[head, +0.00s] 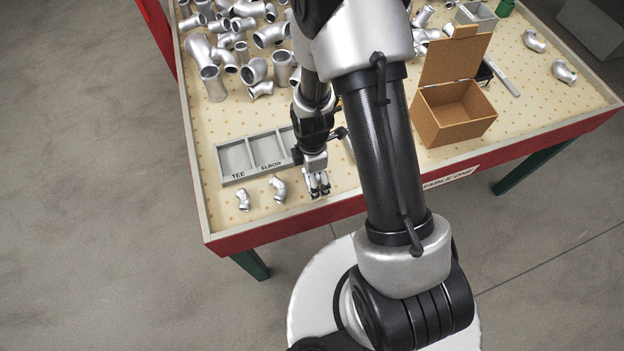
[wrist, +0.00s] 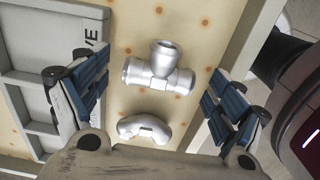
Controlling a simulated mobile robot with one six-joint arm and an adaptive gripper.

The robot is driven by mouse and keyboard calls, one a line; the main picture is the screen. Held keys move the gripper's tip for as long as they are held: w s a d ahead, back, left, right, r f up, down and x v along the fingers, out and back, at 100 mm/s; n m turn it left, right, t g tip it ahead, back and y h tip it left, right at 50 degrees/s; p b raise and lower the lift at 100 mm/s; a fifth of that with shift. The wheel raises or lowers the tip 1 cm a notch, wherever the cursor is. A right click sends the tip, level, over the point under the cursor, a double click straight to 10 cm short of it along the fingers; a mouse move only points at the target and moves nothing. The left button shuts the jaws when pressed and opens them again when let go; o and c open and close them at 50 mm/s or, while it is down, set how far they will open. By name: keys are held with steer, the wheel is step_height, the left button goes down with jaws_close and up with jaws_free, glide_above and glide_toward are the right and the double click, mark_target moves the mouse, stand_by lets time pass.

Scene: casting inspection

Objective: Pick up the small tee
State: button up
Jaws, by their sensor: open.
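The small tee (wrist: 158,70), a silver pipe piece with three openings, lies on the pegboard tabletop in the wrist view, one opening towards the top of the picture. My gripper (wrist: 152,95) is open, with blue-padded fingers to the left and right of the tee and clear gaps on both sides. The tee is untouched. In the head view my gripper (head: 319,186) is low over the table near its front edge, right of two small elbows, and I cannot make out the tee there.
A small curved fitting (wrist: 145,128) lies close to the tee. A grey tray (head: 222,166) with compartments marked TEE and ELBOW is just behind the small elbows (head: 278,189) (head: 243,199). An open brown box (head: 455,122) stands right; many larger fittings (head: 212,82) crowd the back left.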

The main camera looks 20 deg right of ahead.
steer(key=shift+r, duration=0.1)
steer(key=shift+c, duration=0.3)
steer(key=c, duration=1.3)
